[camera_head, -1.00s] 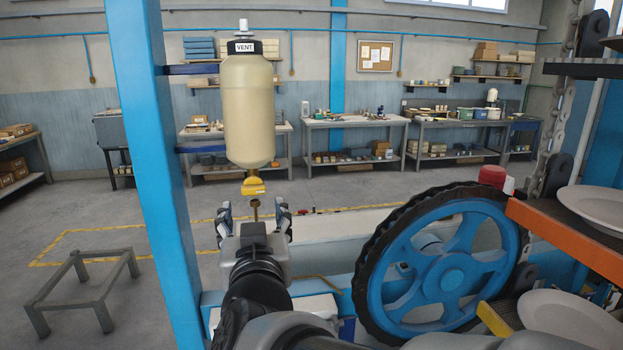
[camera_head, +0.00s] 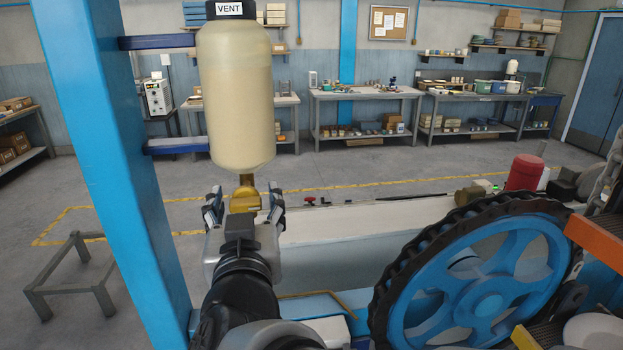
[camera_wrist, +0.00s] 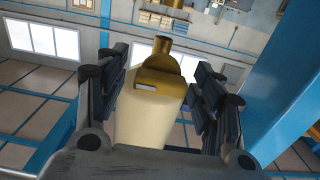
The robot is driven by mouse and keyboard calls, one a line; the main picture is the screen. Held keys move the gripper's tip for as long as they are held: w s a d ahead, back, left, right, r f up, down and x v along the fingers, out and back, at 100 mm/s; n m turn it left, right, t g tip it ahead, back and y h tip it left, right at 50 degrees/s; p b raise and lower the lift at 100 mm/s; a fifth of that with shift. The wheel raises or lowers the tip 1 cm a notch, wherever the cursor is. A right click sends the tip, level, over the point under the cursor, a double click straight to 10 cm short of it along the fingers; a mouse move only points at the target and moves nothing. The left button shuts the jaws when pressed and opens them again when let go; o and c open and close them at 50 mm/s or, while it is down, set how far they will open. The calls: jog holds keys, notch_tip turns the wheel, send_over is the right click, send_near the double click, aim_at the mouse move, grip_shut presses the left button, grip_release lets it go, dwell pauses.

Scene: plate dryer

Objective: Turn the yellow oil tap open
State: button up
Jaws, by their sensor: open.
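The yellow oil tap (camera_head: 245,198) sits under the cream oil bottle (camera_head: 235,95), which has a black cap marked VENT and hangs from the blue post. In the wrist view the tap (camera_wrist: 158,78) shows a flat yellow handle and a brass spout, between the fingers and ahead of them. My gripper (camera_head: 244,205) is open, with one finger on each side of the tap. In the wrist view both fingers of the gripper (camera_wrist: 160,90) stand apart from the tap with gaps on both sides. Nothing is held.
A blue post (camera_head: 115,150) stands close on the left. A large blue wheel with a black rim (camera_head: 480,275) is on the right, below a red cylinder (camera_head: 525,172). A low grey frame (camera_head: 72,275) stands on the floor at left. Workbenches line the back wall.

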jog(key=shift+s, duration=0.15)
jog(key=shift+c, duration=0.2)
jog(key=c, duration=1)
jog(key=shift+c, duration=0.2)
jog(key=shift+m+b, duration=0.3)
jog(key=shift+m, duration=0.1)
jog(key=m+b, duration=0.2)
jog(key=m, duration=0.1)
jog(key=shift+m, duration=0.3)
jog(key=m+b, duration=0.3)
jog(key=m, duration=0.2)
jog(key=shift+f+b, duration=0.1)
jog(key=shift+b, duration=0.3)
jog(key=m+b, duration=0.3)
jog(key=m, duration=0.2)
jog(key=shift+d, duration=0.1)
jog(key=shift+m+b, duration=0.95)
jog(key=shift+m, duration=0.85)
